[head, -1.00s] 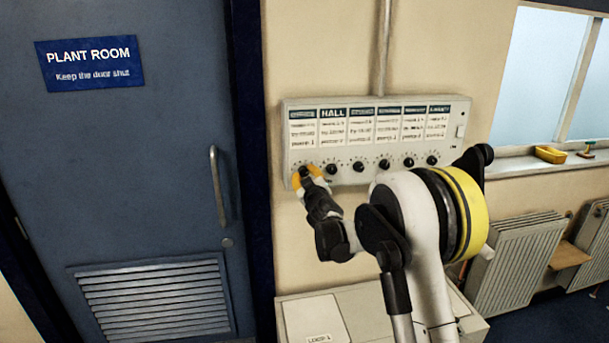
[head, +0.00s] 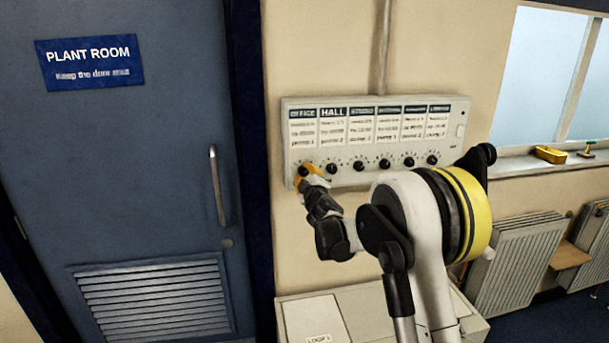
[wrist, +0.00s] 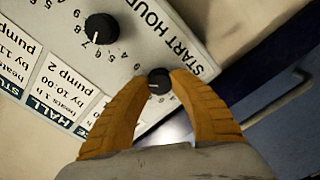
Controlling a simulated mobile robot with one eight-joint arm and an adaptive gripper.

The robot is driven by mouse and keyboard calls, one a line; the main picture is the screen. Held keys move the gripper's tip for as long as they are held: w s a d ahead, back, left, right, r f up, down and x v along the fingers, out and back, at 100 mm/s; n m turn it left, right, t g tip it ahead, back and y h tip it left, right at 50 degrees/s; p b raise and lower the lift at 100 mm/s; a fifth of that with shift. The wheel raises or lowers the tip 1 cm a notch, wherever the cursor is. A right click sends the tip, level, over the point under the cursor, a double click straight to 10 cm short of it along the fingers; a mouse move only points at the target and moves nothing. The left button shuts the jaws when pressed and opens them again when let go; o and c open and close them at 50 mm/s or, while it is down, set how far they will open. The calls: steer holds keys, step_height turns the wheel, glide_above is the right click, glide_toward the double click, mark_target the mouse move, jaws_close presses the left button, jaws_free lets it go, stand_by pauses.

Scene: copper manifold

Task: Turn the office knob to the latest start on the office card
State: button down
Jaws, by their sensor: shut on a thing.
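The office knob (head: 303,171) is the leftmost black knob on the pale wall panel (head: 453,170). In the wrist view the knob (wrist: 158,82) sits between my orange fingertips, with a small pale mark on its face. My gripper (wrist: 161,77) is shut on it, one finger on each side. In the head view my gripper (head: 305,174) reaches it from below right. The office card (head: 302,130) is above the knob, its small lines too blurred to read.
The hall knob (wrist: 101,28) is beside my fingers, and the hall card (wrist: 52,88) reads heats 1 h, by 10.00, pump 2. More knobs and cards continue rightward. A blue plant room door (head: 130,190) stands left. A pale cabinet (head: 350,312) is below the panel.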

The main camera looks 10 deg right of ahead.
steer(key=shift+n, duration=0.4)
steer(key=c, duration=1)
jaws_free()
steer(key=shift+c, duration=0.2)
steer(key=s, duration=1.2)
